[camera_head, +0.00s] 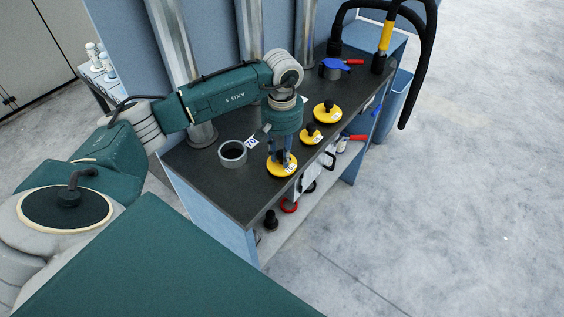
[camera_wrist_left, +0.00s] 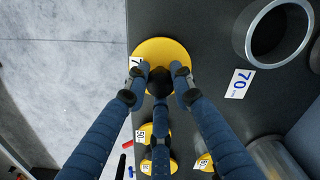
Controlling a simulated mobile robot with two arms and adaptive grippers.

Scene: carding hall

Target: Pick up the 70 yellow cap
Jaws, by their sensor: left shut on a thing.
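The large yellow cap (camera_head: 274,172) with a black knob and a white label is at the near end of the dark bench top, by its front edge. In the left wrist view the yellow cap (camera_wrist_left: 160,47) shows from above, its label partly hidden, with a 7 readable. My left gripper (camera_head: 281,157) comes down over it, its three blue fingers closed around the black knob, as the left wrist view also shows (camera_wrist_left: 161,78). I cannot tell whether the cap is resting on the bench or slightly raised. My right gripper is not in view.
A grey pipe ring (camera_head: 232,153) stands beside a "70" tag (camera_head: 251,142). Two smaller yellow caps (camera_head: 311,134) (camera_head: 327,112) sit farther along the bench (camera_head: 219,181). A blue clamp with a red handle (camera_head: 342,64) is at the far end. Metal pipes rise behind. Floor at right is clear.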

